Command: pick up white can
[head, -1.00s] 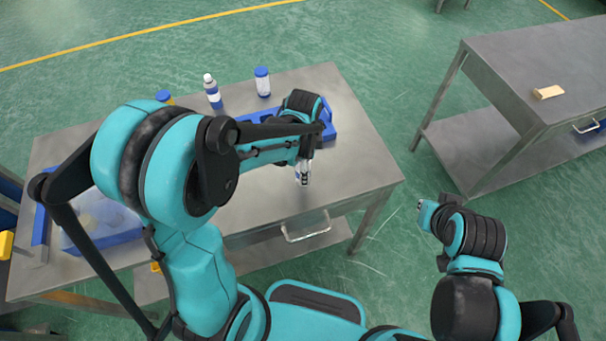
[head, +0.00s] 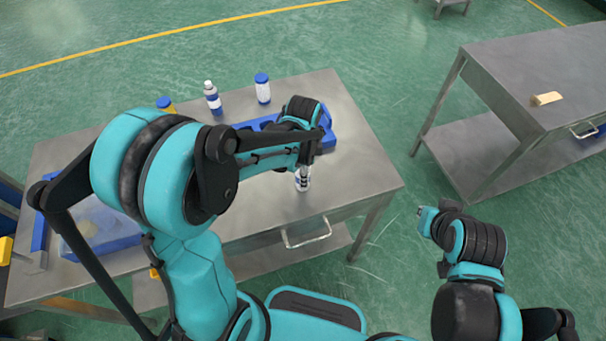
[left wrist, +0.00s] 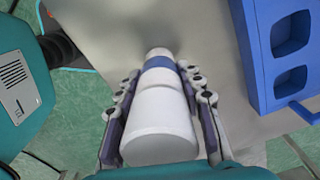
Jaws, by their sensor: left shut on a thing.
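The white can (left wrist: 158,125) with a blue band fills the middle of the left wrist view, its narrower end pointing away. My left gripper (left wrist: 162,85) has a finger along each side of it and is shut on it. In the head view the can (head: 302,184) shows only in small part below my left gripper (head: 304,172), over the near right part of the table. I cannot tell whether its base touches the tabletop. My right gripper (head: 426,218) hangs off the table's right side; its fingers are too small to read.
A blue rack (left wrist: 252,50) with square openings stands right of the can in the wrist view. White bottles with blue parts (head: 213,98) (head: 263,90) and a blue-capped yellow one (head: 166,105) stand at the back. A blue bin (head: 110,240) is at left. A second table (head: 535,75) is at right.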

